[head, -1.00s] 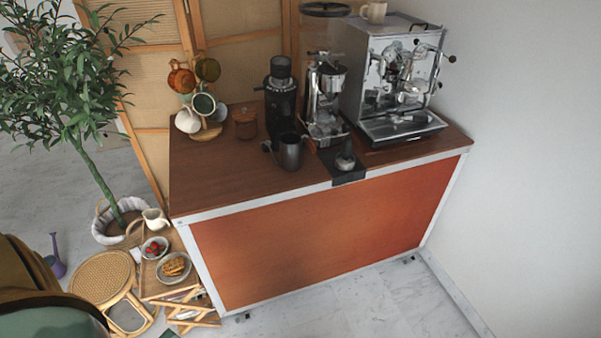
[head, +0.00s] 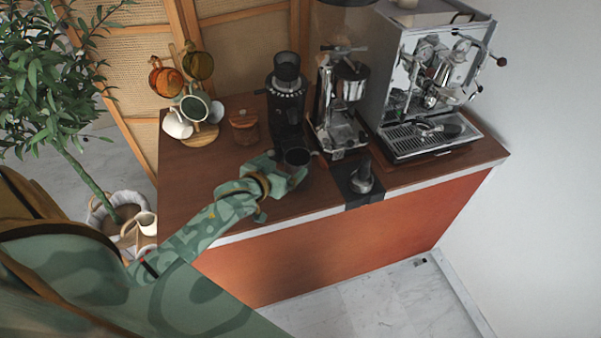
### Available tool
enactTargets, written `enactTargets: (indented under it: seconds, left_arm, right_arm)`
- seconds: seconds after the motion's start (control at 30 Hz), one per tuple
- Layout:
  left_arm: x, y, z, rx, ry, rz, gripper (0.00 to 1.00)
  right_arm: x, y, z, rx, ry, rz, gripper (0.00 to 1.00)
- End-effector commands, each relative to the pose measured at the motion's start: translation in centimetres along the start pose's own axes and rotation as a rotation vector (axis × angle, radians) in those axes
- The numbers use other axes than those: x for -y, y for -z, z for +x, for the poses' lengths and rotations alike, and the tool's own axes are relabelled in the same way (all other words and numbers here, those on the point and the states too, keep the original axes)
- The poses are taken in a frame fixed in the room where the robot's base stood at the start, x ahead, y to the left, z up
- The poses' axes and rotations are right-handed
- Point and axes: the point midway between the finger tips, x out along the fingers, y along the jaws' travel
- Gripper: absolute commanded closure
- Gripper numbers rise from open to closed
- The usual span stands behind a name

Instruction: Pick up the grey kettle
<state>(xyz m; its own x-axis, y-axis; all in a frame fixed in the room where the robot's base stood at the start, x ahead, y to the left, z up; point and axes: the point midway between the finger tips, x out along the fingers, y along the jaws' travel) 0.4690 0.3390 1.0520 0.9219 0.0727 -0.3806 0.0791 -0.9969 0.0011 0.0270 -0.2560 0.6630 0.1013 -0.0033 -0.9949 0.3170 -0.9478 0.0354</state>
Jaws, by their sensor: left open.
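The grey kettle (head: 297,157) stands upright on the brown cart top, in front of the black grinder. Mostly its dark round opening and rim show. My green left arm reaches in from the lower left. My left gripper (head: 287,169) is open at the kettle's left and near side and hides much of its body. I cannot tell whether the fingers touch it. My right gripper is not in view.
A black grinder (head: 287,95) stands just behind the kettle, and a chrome grinder (head: 340,105) is to its right. A tamper (head: 364,175) sits on a black mat further right. A wooden-lidded jar (head: 244,128) and a mug tree are back left.

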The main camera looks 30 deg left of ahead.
Motion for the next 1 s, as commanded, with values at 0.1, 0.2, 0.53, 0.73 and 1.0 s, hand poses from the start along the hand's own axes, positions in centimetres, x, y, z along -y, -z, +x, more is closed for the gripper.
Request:
enactTargets:
  seconds: [0.1, 0.2, 0.53, 0.73, 1.0]
  left_arm:
    - [0.0, -0.1, 2.3, 0.000, 0.001, 0.001, 0.06]
    - [0.0, -0.1, 3.2, 0.000, 0.000, 0.001, 0.06]
    - [-0.5, -0.7, 7.5, 0.001, 0.001, 0.003, 0.06]
    - [-0.5, -0.6, 8.6, 0.001, 0.000, 0.003, 0.06]
    - [-0.5, -0.6, 8.6, 0.002, 0.000, 0.002, 0.42]
  right_arm:
    - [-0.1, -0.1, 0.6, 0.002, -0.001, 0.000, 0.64]
    - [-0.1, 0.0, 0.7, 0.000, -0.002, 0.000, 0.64]
    - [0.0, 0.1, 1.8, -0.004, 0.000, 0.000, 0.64]
    - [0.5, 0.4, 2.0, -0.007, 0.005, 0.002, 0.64]
    - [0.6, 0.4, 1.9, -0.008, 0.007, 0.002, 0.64]
